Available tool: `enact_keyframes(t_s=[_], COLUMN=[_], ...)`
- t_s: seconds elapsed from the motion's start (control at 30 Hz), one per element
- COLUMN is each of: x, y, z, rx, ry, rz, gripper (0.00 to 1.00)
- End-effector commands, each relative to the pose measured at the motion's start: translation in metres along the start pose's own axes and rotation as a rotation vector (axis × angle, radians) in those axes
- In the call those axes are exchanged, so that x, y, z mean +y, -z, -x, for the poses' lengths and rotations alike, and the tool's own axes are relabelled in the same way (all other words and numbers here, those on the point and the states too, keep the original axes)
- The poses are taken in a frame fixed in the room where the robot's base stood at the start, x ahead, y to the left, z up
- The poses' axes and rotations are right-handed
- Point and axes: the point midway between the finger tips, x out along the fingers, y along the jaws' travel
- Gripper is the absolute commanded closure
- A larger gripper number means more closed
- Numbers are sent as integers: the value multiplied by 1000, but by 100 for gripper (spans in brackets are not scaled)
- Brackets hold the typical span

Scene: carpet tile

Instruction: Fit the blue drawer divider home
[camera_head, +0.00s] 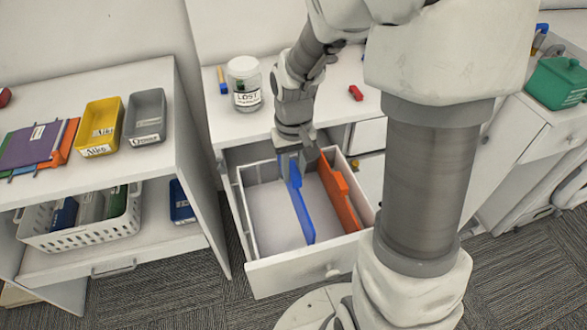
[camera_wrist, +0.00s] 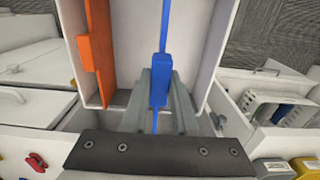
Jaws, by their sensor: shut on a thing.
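The blue divider (camera_head: 301,209) stands on edge inside the open white drawer (camera_head: 295,274), running from back to front. My gripper (camera_head: 291,158) is at the drawer's back end, shut on the divider's raised tab. In the wrist view my gripper (camera_wrist: 159,88) pinches the thick tab of the blue divider (camera_wrist: 160,65) between its two grey fingers. The drawer's side wall (camera_wrist: 208,45) also shows there. I cannot tell whether the divider's ends sit in slots or whether its lower edge touches the drawer floor.
An orange divider (camera_head: 341,196) stands in the drawer, right of the blue one. The left part of the drawer is empty. A shelf unit with a white basket (camera_head: 85,235) stands left.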

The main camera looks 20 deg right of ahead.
Motion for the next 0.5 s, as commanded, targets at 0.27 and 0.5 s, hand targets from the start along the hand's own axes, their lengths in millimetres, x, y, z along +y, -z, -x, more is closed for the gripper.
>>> enact_keyframes(t_s=[0.27,0.5], x=[0,0], y=[0,0], z=[-8,-14], rx=[0,0], ry=[0,0], rz=[0,0], gripper=[100,100])
